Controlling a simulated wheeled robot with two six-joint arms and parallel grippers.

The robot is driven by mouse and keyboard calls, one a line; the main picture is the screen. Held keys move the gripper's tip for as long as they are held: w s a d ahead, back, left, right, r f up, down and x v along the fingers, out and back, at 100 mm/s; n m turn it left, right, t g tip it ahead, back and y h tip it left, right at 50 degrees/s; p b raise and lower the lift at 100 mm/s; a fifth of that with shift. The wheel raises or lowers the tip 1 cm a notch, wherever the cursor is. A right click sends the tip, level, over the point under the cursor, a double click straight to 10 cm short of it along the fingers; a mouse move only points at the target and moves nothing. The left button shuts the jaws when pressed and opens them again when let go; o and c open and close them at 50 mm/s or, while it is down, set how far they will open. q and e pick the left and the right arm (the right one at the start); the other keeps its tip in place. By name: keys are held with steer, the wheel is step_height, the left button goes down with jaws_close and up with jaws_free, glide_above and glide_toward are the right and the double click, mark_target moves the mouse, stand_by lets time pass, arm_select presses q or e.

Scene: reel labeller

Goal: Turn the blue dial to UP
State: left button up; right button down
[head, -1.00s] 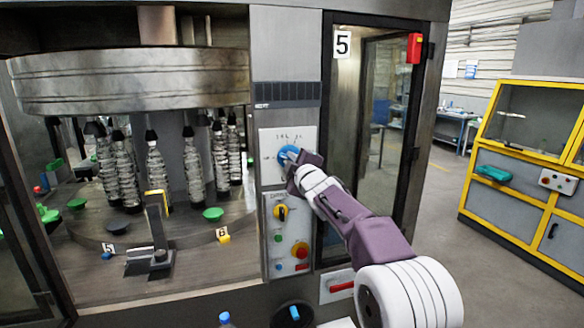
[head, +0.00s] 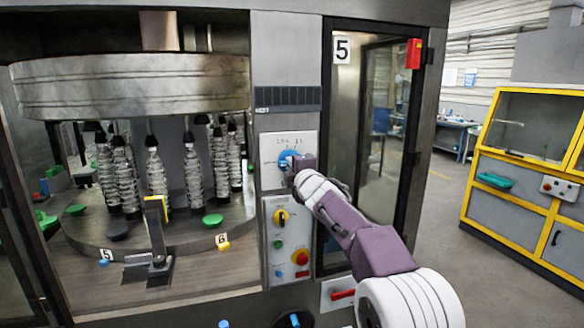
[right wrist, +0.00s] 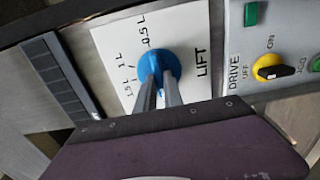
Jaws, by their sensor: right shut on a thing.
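The blue dial (head: 285,156) sits on a white plate (head: 270,178) on the machine's front column. In the right wrist view the dial (right wrist: 155,62) is on the same plate, printed LIFT, with marks 0.5 L, 1 L and 1.5 L. I see no mark reading UP. My right gripper (head: 292,163) reaches the dial from the right. Its two fingers (right wrist: 158,88) are closed on the dial's blue grip and hide part of it. Which mark the dial points to I cannot tell. My left gripper is not in view.
Below the dial is a DRIVE panel (head: 291,216) with a yellow-and-black switch (head: 281,217) and a red knob (head: 299,253). A red handle (head: 343,294) is lower down. A glass door (head: 365,120) stands to the right. The carousel with bottles (head: 157,180) is at left.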

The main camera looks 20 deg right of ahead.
steer(key=c, duration=1.5)
jaws_free()
steer(key=shift+a, duration=0.1)
steer(key=shift+o, duration=0.2)
steer(key=s+b, duration=0.2)
steer(key=s, duration=0.7)
steer(key=shift+b, duration=0.35)
